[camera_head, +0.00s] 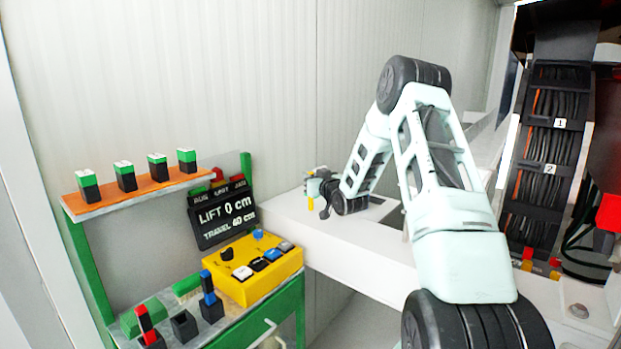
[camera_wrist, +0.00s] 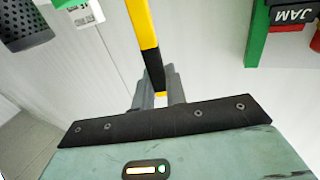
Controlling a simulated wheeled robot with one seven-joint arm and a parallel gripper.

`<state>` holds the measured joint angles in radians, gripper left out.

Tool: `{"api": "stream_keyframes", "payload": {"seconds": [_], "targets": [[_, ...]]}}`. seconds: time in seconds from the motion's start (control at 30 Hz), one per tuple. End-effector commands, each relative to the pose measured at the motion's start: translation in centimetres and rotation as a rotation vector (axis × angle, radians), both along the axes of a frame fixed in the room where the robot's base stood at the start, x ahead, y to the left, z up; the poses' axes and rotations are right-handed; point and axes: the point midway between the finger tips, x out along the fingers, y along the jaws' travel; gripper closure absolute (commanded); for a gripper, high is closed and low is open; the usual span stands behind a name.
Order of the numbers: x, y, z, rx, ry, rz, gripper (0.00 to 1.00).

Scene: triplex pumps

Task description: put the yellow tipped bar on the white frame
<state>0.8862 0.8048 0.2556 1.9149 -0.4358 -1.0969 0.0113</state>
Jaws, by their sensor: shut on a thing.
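My gripper (camera_wrist: 157,90) is shut on the yellow tipped bar (camera_wrist: 144,28), which shows yellow with a black section between the fingers. The bar runs up out of the top of the wrist view, so its far end is cut off there. In the head view my gripper (camera_head: 324,188) is small, with a bit of yellow (camera_head: 310,203) beside it. It appears over or just in front of the left end of the white frame (camera_head: 345,250), a long pale ledge. I cannot tell whether the bar touches it.
A green bench at left holds a yellow control box (camera_head: 262,275), a black lift sign (camera_head: 222,216) and small blocks. Several green-topped blocks stand on an orange shelf (camera_head: 140,192). A cable rack (camera_head: 553,140) stands at right. The ribbed wall (camera_head: 250,80) is close behind.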

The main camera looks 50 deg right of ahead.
Motion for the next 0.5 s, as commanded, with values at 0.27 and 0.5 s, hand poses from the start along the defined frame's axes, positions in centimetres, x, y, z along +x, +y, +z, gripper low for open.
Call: {"api": "stream_keyframes", "payload": {"seconds": [0.27, 0.5], "targets": [[0.02, 0.01, -0.76, -0.002, -0.003, 0.000, 1.00], [0.01, 0.03, -1.00, -0.001, -0.002, 0.000, 0.73]]}}
